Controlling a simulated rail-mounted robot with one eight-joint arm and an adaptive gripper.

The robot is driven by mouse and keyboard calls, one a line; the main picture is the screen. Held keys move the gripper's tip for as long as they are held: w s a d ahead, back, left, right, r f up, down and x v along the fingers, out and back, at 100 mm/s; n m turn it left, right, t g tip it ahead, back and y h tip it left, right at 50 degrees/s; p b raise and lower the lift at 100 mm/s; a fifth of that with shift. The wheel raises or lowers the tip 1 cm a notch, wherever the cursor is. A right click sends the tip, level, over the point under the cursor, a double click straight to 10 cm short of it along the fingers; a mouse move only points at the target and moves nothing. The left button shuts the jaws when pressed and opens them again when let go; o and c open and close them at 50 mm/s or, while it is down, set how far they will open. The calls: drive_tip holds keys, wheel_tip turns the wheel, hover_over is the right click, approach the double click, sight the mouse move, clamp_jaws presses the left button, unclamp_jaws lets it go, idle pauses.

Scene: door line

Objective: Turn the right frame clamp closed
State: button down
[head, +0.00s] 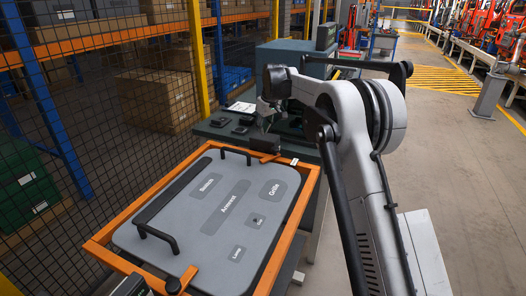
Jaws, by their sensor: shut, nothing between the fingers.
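A grey door panel (215,210) with dark labelled patches lies in an orange frame (296,212). An orange lever with a black knob (174,285) sits at the frame's near edge and lies partly over the panel. A dark block (265,144) sits at the frame's far right corner; I cannot tell whether it is the right clamp or how it is turned. My gripper (266,110) is small in view, beyond the far edge of the frame, above the dark bench. It is shut and empty, apart from the frame. My arm hides part of the area right of it.
A dark green bench (222,130) with small black items and a white sheet (241,107) stands behind the frame. A mesh fence (60,150) runs along the left, with shelving and boxes behind it. Open floor (460,170) lies to the right.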

sight(256, 155)
drive_tip(key=shift+m+t, duration=0.3)
drive_tip(key=x, duration=0.7)
drive_tip(key=s+a+x, duration=0.1)
drive_tip(key=x, duration=0.2)
drive_tip(key=shift+a+f+p, duration=0.15)
drive_tip(key=shift+f+p, duration=0.15)
drive_tip(key=shift+p, duration=0.1)
drive_tip(key=shift+s+f, duration=0.15)
drive_tip(key=shift+s+d+p, duration=0.15)
drive_tip(key=shift+s+d, duration=0.4)
drive_tip(key=shift+s, duration=0.2)
drive_tip(key=shift+s+d+p, duration=0.15)
drive_tip(key=shift+s+d, duration=0.4)
drive_tip(key=shift+s, duration=0.15)
drive_tip(key=shift+a+y, duration=0.1)
drive_tip(key=shift+y, duration=0.2)
